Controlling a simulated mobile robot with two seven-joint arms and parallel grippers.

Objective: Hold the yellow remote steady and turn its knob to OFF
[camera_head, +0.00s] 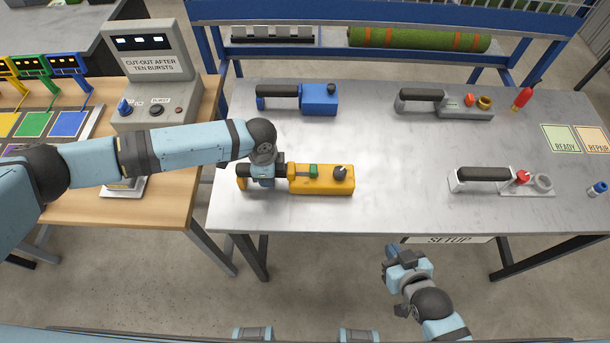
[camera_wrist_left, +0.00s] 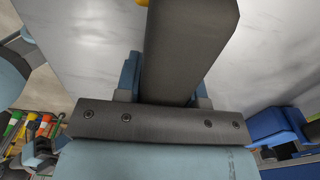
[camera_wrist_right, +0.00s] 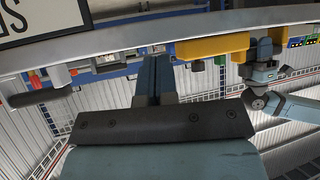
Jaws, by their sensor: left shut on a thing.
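The yellow remote (camera_head: 318,186) lies on the metal table near its front left. Its dark knob (camera_head: 340,173) stands at the right end of the body, beside a green button (camera_head: 314,170); the knob's setting is too small to read. My left gripper (camera_head: 263,175) is shut on the remote's dark handle, which fills the space between the fingers in the left wrist view (camera_wrist_left: 190,50). My right gripper (camera_head: 398,256) is empty, in front of the table edge, right of the remote. Its fingers look together in the right wrist view (camera_wrist_right: 156,80), where the yellow remote also shows (camera_wrist_right: 212,47).
A blue remote (camera_head: 320,99) lies behind the yellow one. A grey remote (camera_head: 466,107) and a white one (camera_head: 520,187) lie to the right. A red bottle-like thing (camera_head: 522,98) stands at the back right. A grey console (camera_head: 155,85) is on the wooden table. The metal table's middle is clear.

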